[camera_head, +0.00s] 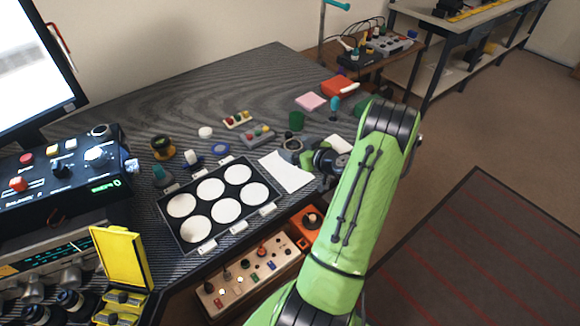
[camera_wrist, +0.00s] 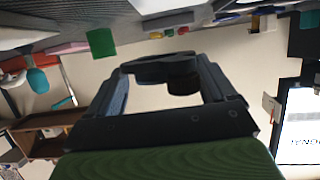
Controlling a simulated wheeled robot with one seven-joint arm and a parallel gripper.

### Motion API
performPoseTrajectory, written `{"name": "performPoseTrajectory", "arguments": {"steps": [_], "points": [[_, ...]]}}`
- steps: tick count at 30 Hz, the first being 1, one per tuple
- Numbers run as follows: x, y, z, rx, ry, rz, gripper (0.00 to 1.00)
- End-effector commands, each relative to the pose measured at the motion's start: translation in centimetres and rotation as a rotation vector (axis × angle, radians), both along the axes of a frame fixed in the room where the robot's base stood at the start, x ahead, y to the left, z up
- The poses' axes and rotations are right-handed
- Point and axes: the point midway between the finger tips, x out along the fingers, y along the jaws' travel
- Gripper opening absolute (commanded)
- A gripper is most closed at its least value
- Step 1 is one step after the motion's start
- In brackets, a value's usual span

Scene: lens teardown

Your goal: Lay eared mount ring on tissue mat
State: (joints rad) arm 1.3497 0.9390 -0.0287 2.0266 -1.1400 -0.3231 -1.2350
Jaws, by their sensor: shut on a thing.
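My gripper (camera_wrist: 163,76) is shut on a dark, roughly round piece (camera_wrist: 160,68), which I take to be the eared mount ring. Its ears cannot be made out clearly. In the head view my gripper is mostly hidden by my green arm, at the right of the white tissue mat (camera_head: 287,172). The mat lies flat and looks bare. A grey and black round part (camera_head: 291,144) is just behind the mat, near my gripper.
A black tray (camera_head: 168,211) with several white round pads lies left of the mat. An orange box (camera_head: 313,217) sits below the desk's front edge.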

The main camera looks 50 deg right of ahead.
Motion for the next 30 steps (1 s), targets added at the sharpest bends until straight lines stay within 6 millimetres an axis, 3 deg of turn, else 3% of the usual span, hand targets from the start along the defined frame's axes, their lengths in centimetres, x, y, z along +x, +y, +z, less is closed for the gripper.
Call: {"name": "performPoseTrajectory", "arguments": {"steps": [1, 10, 21, 22, 24, 25, 30], "points": [[0.0, 0.0, -1.3, 0.003, -0.001, -0.001, 0.52], [0.1, 0.0, -5.8, 0.002, -0.001, -0.001, 0.52], [0.1, 0.0, -6.3, -0.002, -0.002, -0.001, 0.52], [0.1, 0.0, -6.3, -0.001, -0.001, -0.001, 0.85], [0.1, 0.0, -6.2, 0.0, -0.001, 0.0, 0.96], [0.1, 0.0, -6.2, 0.0, -0.001, 0.0, 1.0], [0.1, 0.0, -6.2, -0.001, -0.001, 0.0, 1.0]]}}
